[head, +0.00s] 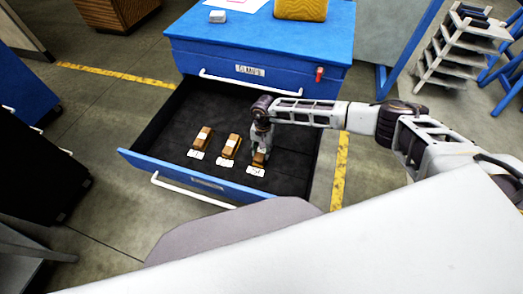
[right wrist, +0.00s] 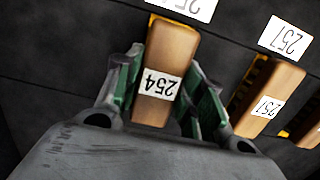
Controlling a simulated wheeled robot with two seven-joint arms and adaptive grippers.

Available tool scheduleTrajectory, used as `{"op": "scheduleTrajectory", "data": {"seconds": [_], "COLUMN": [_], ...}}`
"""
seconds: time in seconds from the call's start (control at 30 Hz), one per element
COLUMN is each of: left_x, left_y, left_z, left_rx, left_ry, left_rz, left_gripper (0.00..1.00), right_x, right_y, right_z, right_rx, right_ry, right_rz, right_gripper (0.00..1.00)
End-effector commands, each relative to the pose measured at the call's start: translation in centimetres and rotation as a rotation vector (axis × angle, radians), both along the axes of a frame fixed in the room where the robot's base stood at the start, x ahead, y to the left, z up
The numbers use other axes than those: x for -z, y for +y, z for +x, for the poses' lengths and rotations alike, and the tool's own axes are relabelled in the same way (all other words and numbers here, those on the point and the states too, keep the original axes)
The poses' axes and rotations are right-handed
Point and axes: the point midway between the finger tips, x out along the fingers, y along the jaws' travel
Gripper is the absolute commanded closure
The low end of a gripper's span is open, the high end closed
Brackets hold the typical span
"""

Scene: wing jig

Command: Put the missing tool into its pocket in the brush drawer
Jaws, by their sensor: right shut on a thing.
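The brush drawer (head: 178,112) is pulled out of a blue cabinet and has a dark floor. My right gripper (head: 259,150) reaches down into it at the right end of a row of brown wooden brushes. In the right wrist view the gripper (right wrist: 168,95) is shut on a brown brush (right wrist: 170,50) whose white label reads 254. The green-lined fingers press its two sides. The brush is low, close to the drawer floor; whether it touches or sits in its pocket I cannot tell. A white floor card (right wrist: 190,6) lies just beyond its end, its number partly cut off.
Two other brushes, the left one (head: 202,138) and the middle one (head: 231,146), lie in the row with white cards in front. The neighbouring brush (right wrist: 268,95) is close beside my gripper. The drawer's left and back floor is clear.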

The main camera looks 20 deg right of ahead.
Motion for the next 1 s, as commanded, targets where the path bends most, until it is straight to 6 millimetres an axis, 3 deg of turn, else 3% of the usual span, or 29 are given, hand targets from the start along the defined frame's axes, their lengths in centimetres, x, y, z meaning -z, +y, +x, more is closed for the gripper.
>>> {"op": "scheduleTrajectory", "data": {"seconds": [0.17, 0.2, 0.4, 0.77, 1.0], "left_x": [0.0, 0.0, 0.0, 0.0, 0.0], "left_y": [0.0, 0.0, 0.0, 0.2, 0.1], "left_z": [0.0, 0.0, 0.0, -0.1, 0.0], "left_rx": [0.0, 0.0, 0.0, 0.0, 0.0], "left_ry": [0.0, 0.0, 0.0, 0.001, 0.001], "left_rz": [0.0, 0.0, 0.0, 0.001, 0.001], "left_gripper": [0.0, 0.0, 0.0, 0.0, 0.0], "right_x": [0.0, 0.0, 0.0, -0.1, -1.4], "right_y": [0.0, 0.0, 0.0, 0.0, -0.1], "right_z": [0.0, 0.0, 0.0, 0.0, 0.2], "right_rx": [0.0, 0.0, 0.0, 0.0, 0.001], "right_ry": [0.0, 0.0, 0.0, 0.0, -0.001], "right_rz": [0.0, 0.0, 0.0, 0.0, 0.0], "right_gripper": [0.87, 0.6, 0.36, 0.36, 0.36]}}
